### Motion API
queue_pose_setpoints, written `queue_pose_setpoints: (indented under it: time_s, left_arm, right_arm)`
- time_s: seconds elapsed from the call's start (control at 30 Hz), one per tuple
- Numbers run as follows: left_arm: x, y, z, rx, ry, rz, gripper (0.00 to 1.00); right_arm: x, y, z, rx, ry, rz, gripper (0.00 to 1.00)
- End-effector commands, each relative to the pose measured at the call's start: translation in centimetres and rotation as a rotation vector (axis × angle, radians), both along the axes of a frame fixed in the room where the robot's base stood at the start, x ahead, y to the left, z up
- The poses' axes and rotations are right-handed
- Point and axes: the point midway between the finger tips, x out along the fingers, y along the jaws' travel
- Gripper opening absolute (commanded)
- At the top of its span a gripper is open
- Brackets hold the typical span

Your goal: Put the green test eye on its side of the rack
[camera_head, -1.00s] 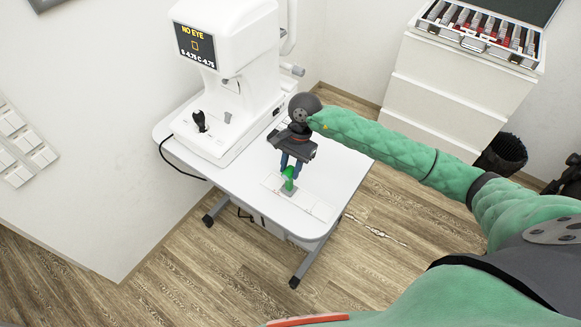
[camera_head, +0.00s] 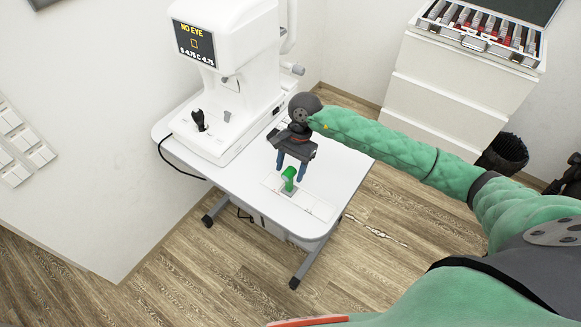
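The green test eye (camera_head: 289,176) stands on the flat white rack (camera_head: 316,208) near the front of the white table. It sits at a grey patch near the middle of the rack. My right gripper (camera_head: 291,173) is just behind and above the eye. Its two blue fingers are spread apart, one on each side of the eye's upper part in the picture, and appear clear of it. My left gripper is not in view.
A white eye-measuring machine (camera_head: 228,75) stands at the back of the table (camera_head: 345,172); its screen (camera_head: 194,44) reads "NO EYE". A white drawer cabinet (camera_head: 447,88) with an open lens case (camera_head: 480,32) stands at the right. A black bin (camera_head: 502,154) is beside it.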

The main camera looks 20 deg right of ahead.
Motion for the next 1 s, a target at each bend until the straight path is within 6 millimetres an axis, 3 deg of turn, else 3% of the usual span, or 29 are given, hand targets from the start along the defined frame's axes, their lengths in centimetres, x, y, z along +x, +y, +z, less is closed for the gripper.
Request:
queue_pose_setpoints:
  time_s: [0.37,0.8,1.0]
  left_arm:
    - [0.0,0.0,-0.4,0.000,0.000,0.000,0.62]
    - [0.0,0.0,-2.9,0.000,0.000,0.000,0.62]
    - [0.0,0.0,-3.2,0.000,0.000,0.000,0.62]
  right_arm:
    - [0.2,-0.2,0.4,0.000,-0.001,0.000,0.56]
    - [1.5,-1.7,5.8,-0.001,-0.002,0.001,0.56]
    - [1.7,-2.1,7.1,0.000,0.000,0.000,0.56]
